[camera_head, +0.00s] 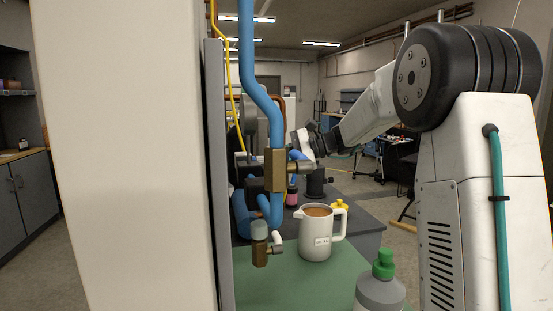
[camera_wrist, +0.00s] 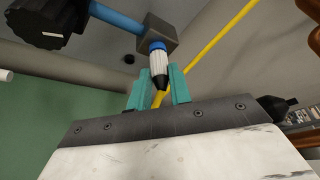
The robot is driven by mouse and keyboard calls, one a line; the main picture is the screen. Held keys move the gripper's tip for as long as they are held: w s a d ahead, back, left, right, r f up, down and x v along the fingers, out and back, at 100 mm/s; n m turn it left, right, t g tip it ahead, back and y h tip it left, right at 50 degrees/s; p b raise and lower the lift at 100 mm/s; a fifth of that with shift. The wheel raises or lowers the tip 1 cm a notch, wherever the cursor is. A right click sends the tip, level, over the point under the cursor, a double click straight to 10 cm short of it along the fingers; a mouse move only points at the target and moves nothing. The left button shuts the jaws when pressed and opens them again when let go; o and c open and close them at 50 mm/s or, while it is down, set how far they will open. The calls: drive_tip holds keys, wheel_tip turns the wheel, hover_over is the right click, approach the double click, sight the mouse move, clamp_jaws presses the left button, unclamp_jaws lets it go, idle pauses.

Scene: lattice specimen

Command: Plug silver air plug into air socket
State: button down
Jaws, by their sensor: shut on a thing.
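A pale silver, ribbed plug (camera_wrist: 158,62) with a dark tapered end is in the wrist view. My gripper (camera_wrist: 159,75) has its teal fingers shut on it, one on each side. Beyond the plug are a blue ring (camera_wrist: 157,46) and a grey-brown fitting block (camera_wrist: 160,32), which looks like the air socket. The plug is lined up with the block; I cannot tell whether it is seated or only close. In the head view, a brass-coloured block (camera_head: 275,170) is on the pipework, with the end of my arm just to its right. The fingers are hard to make out there.
A thick blue pipe (camera_head: 247,45) and a yellow pipe (camera_wrist: 215,45) run close by. A lower brass valve (camera_head: 259,252) hangs over the green mat. A mug of brown liquid (camera_head: 317,233) and a green-capped bottle (camera_head: 381,288) stand below. A white panel (camera_head: 120,150) fills the left.

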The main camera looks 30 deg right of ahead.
drive_tip(key=shift+a, duration=0.15)
drive_tip(key=c, duration=1.2)
unclamp_jaws()
drive_tip(key=shift+a, duration=0.15)
drive_tip(key=o, duration=0.5)
drive_tip(key=shift+d, duration=0.2)
drive_tip(key=shift+d, duration=0.1)
drive_tip(key=shift+v, duration=2.4)
drive_tip(key=shift+v, duration=3.9)
